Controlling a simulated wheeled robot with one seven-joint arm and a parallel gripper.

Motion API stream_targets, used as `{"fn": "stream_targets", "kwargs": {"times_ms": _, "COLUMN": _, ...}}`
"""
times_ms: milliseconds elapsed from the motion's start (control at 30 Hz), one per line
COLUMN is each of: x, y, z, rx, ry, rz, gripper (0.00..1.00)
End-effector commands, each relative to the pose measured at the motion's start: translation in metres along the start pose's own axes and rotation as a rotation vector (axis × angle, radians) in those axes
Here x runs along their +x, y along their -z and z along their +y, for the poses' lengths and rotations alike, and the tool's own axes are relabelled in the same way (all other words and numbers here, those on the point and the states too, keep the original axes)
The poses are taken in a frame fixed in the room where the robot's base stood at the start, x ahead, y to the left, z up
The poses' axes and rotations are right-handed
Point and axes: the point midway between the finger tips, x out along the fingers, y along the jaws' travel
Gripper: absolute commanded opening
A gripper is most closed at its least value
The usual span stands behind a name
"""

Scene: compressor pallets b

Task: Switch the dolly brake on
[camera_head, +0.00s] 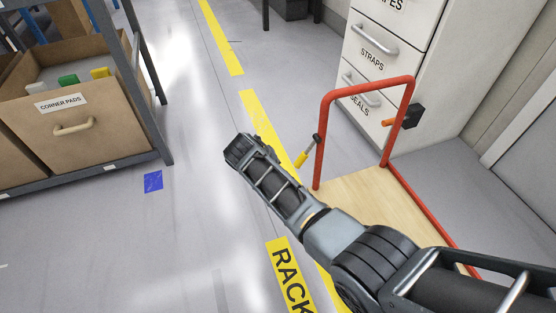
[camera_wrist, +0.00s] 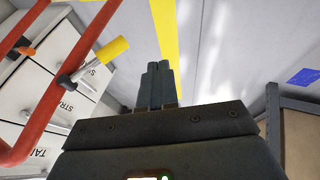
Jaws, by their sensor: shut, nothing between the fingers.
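The dolly has a pale wooden deck (camera_head: 352,197) and a red tube handle frame (camera_head: 322,125). A lever with a yellow grip (camera_head: 301,158) and a dark upper end sits at the frame's left post; its yellow grip (camera_wrist: 108,53) also shows in the wrist view. A black box with an orange lever (camera_head: 391,122) is at the right post; the orange lever (camera_wrist: 20,48) shows at the far left of the wrist view. Which lever is the brake is not marked. My gripper (camera_wrist: 158,70) is shut and empty, apart from the yellow grip. My arm hides part of the deck.
A white drawer cabinet (camera_head: 430,75) with labelled drawers stands behind the dolly. A rack with a "CORNER PADS" bin (camera_head: 85,125) stands at the left. Yellow floor tape (camera_head: 258,115) and a blue mark (camera_head: 153,182) lie between them on clear floor.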

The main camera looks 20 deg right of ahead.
Motion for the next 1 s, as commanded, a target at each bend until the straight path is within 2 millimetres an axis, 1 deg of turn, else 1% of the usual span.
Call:
{"fn": "stream_targets", "kwargs": {"times_ms": 33, "x": -0.008, "y": 0.001, "z": -0.004, "rx": -0.002, "ry": 0.001, "rz": 0.002, "gripper": 0.0}}
{"fn": "stream_targets", "kwargs": {"times_ms": 233, "x": -0.018, "y": -0.001, "z": -0.012, "rx": 0.001, "ry": 0.0, "rz": 0.001, "gripper": 0.0}}
{"fn": "stream_targets", "kwargs": {"times_ms": 800, "x": -0.019, "y": -0.001, "z": -0.013, "rx": 0.0, "ry": 0.0, "rz": 0.001, "gripper": 0.0}}
{"fn": "stream_targets", "kwargs": {"times_ms": 867, "x": -0.017, "y": -0.005, "z": -0.014, "rx": 0.0, "ry": 0.005, "rz": 0.003, "gripper": 0.0}}
{"fn": "stream_targets", "kwargs": {"times_ms": 933, "x": -0.012, "y": -0.015, "z": -0.018, "rx": -0.002, "ry": 0.019, "rz": 0.01, "gripper": 0.0}}
{"fn": "stream_targets", "kwargs": {"times_ms": 967, "x": -0.01, "y": -0.022, "z": -0.02, "rx": -0.002, "ry": 0.028, "rz": 0.016, "gripper": 0.0}}
{"fn": "stream_targets", "kwargs": {"times_ms": 1000, "x": -0.006, "y": -0.032, "z": -0.023, "rx": -0.004, "ry": 0.043, "rz": 0.025, "gripper": 0.0}}
